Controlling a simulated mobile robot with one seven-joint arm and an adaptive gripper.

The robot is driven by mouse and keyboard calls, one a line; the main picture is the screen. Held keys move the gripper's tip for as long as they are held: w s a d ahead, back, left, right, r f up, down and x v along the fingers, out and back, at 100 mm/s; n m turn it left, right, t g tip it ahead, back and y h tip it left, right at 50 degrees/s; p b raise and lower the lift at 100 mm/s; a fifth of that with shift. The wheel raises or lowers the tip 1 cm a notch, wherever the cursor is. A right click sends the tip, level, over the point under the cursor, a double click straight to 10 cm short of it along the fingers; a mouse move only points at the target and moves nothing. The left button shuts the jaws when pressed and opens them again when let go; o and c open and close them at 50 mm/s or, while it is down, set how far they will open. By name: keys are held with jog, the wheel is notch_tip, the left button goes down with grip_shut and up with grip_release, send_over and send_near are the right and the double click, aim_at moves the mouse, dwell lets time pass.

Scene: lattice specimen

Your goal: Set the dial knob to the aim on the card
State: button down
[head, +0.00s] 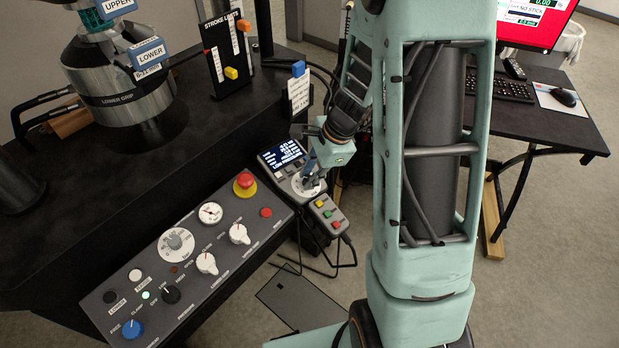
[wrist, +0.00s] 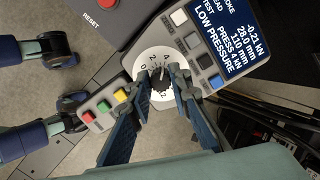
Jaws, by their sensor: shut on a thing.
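My gripper (head: 309,178) reaches down over the small control box with the display. In the wrist view my two blue fingers (wrist: 161,86) are closed on a dark knob (wrist: 159,82) from both sides. The knob stands at the centre of a white numbered dial (wrist: 146,62); the fingers cover part of the dial. The dial's rim also shows in the head view (head: 297,187), partly under my gripper. A white card (head: 299,94) stands behind the box; its print is too small to read.
The display (wrist: 228,30) shows "LOW PRESSURE". A pendant with green, yellow and red buttons (wrist: 104,107) sits beside the dial. The larger panel (head: 190,290) has several other knobs and a red mushroom button (head: 244,181). A desk (head: 540,125) stands at right.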

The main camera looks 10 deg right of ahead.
jog(key=shift+n+b, duration=0.45)
jog(key=shift+n, duration=0.85)
jog(key=c, duration=1.8)
grip_release()
jog(key=shift+o, duration=0.2)
jog(key=v, duration=1.2)
jog(key=shift+w, duration=0.2)
